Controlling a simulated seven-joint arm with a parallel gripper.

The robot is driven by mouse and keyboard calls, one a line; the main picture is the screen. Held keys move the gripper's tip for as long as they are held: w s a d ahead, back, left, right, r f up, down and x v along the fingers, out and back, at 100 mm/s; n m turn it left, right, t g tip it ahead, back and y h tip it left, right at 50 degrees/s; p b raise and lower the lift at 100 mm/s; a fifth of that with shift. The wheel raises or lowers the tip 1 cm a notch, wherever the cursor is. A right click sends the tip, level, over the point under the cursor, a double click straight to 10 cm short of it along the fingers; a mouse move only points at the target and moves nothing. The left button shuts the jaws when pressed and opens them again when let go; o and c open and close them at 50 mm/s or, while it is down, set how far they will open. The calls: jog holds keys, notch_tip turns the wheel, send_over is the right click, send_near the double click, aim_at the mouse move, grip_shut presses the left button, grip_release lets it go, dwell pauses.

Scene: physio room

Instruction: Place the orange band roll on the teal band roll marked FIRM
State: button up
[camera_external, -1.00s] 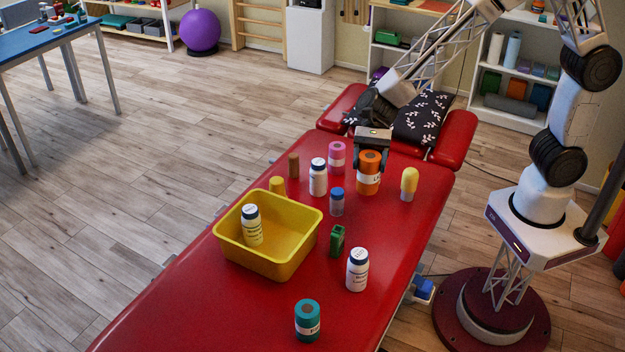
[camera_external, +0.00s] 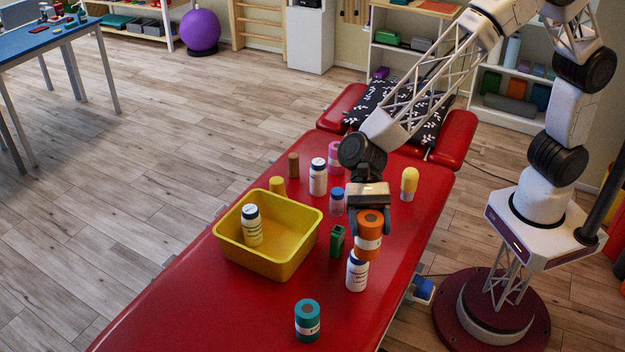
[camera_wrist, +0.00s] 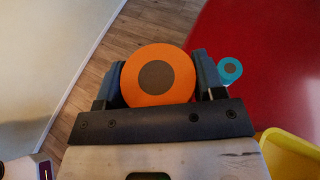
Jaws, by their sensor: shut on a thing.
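The orange band roll (camera_external: 368,246) has a white label and is held upright in the air. My gripper (camera_external: 370,222) is shut on it. In the wrist view the orange roll's round top with a dark centre (camera_wrist: 158,78) sits between the two fingers. The teal band roll (camera_external: 308,322) stands upright on the red table near its front end, with a partly visible white label. It also shows in the wrist view (camera_wrist: 231,70), right of the gripper. The two rolls are apart, with the orange one farther back and to the right in the external view.
A green block (camera_external: 337,241) and a yellow bin (camera_external: 272,264) holding a white bottle (camera_external: 252,228) are to the left. Several bottles and rolls stand farther back. The red table (camera_external: 240,318) is bare around the teal roll.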

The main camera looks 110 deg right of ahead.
aim_at(369, 252)
notch_tip(369, 252, down, 5)
jog(key=shift+a, duration=0.15)
jog(key=shift+w, duration=0.15)
jog(key=w+a+f, duration=0.1)
jog(key=w+a, duration=0.3)
jog(key=w, duration=1.1)
jog(key=shift+w+f, duration=0.15)
jog(key=shift+f, duration=0.05)
dwell(0.3)
jog(key=shift+f, duration=1.75)
jog(key=shift+f, duration=0.1)
jog(key=o, duration=1.1)
jog(key=shift+f, duration=0.1)
